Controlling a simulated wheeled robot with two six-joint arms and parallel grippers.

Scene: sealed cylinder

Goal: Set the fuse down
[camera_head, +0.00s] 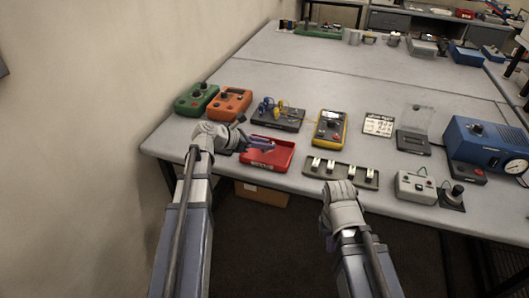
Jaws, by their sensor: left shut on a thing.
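My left gripper (262,146) reaches over the red tray (284,165) near the table's front edge. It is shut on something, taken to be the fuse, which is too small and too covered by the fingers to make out. The gripper is above the tray's back part; I cannot tell whether it touches the tray. My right gripper (341,193) is in front of the dark strip with several pale blocks (341,172), at the table's front edge. Its fingers are hidden behind its wrist.
Green (196,98) and orange (230,104) boxes stand at the back left. A black device with cables (279,118) and a yellow meter (330,128) stand behind the tray. A pale button box (416,187) and blue gauge machine (480,145) are right. The table's middle is clear.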

